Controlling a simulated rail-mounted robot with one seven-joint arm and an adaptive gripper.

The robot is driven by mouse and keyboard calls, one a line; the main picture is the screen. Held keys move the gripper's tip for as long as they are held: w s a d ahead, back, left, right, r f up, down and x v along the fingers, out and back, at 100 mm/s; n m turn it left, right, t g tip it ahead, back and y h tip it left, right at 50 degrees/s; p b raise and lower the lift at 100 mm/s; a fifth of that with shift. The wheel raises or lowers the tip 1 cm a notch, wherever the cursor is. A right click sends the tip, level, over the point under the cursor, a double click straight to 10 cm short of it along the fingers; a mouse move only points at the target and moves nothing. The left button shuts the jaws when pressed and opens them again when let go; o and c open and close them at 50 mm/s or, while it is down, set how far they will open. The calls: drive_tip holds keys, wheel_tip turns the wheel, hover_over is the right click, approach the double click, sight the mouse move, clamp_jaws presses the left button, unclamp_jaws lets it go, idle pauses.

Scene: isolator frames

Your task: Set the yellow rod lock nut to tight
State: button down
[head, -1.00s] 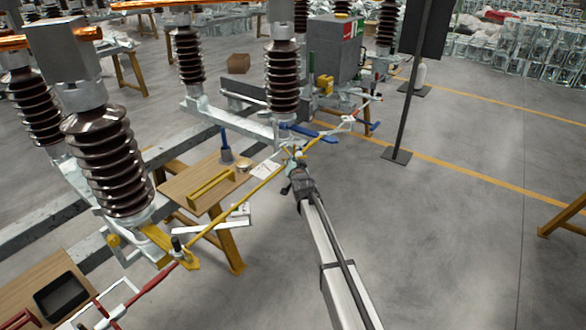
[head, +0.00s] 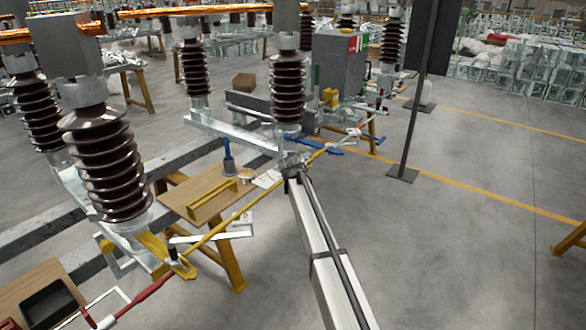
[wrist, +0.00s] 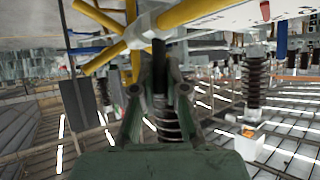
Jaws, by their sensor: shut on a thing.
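My gripper (head: 291,163) is at the rod's upper part and covers the joint there. In the wrist view the yellow rod (wrist: 103,60) meets a silvery metal piece, which looks like the lock nut (wrist: 140,30). My gripper's dark fingers (wrist: 159,50) come together right beside that piece and are shut on it. The fingertips partly hide the nut, so I cannot tell how it is turned.
A wooden table (head: 205,208) with a yellow block (head: 212,200) and a blue-topped tool (head: 228,155) stands left of my arm. A dark post (head: 408,130) stands on the floor to the right. Brown insulators (head: 287,85) rise behind the rod.

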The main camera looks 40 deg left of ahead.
drive_tip(key=shift+a+h, duration=0.3)
drive_tip(key=shift+h, duration=0.1)
drive_tip(key=shift+n, duration=0.3)
drive_tip(key=c, duration=1.2)
unclamp_jaws()
drive_tip(key=v, duration=1.2)
drive_tip(key=shift+r, duration=0.1)
